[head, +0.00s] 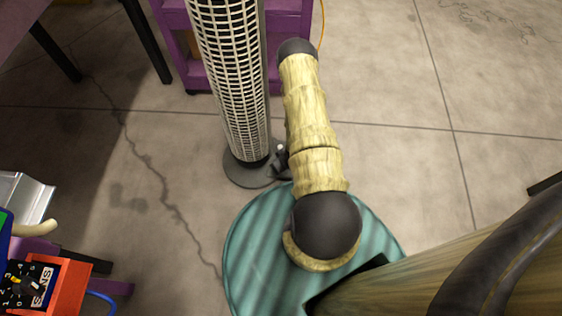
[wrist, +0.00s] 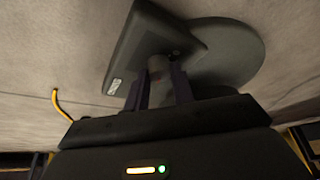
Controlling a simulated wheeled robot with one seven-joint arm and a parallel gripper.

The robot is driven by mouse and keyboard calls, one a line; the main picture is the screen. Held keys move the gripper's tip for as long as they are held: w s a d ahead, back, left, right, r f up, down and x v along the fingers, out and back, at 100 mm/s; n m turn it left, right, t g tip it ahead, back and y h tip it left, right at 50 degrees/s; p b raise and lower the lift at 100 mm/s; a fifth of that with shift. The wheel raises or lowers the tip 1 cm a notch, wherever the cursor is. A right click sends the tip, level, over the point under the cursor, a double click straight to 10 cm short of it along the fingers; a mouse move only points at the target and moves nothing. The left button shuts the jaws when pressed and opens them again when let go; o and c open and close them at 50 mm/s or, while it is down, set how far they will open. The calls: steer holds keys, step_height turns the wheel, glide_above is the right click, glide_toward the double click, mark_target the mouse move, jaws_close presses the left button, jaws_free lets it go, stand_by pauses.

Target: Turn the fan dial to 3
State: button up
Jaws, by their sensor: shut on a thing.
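The fan is a tall tower with a pale grille (head: 232,70) on a round dark base (head: 240,172), standing on the floor in the head view. In the wrist view its round base (wrist: 235,55) lies behind a dark box with a small white label (wrist: 115,87). A short grey-brown knob, the fan dial (wrist: 157,65), stands at this box. My gripper (wrist: 159,85) is shut on the dial, with a finger on each side. No dial numbers are readable there.
A purple cart (head: 285,20) stands behind the fan. At the lower left an orange box (head: 62,285) carries a numbered black dial, apart from the fan. A yellow cable (wrist: 59,103) lies on the floor. Open floor (head: 400,90) extends to the right.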

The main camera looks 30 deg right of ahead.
steer(key=o, duration=1)
steer(key=shift+c, duration=0.2)
steer(key=shift+r, duration=0.1)
steer(key=p+v, duration=0.9)
steer(key=v, duration=0.8)
steer(key=shift+s, duration=0.15)
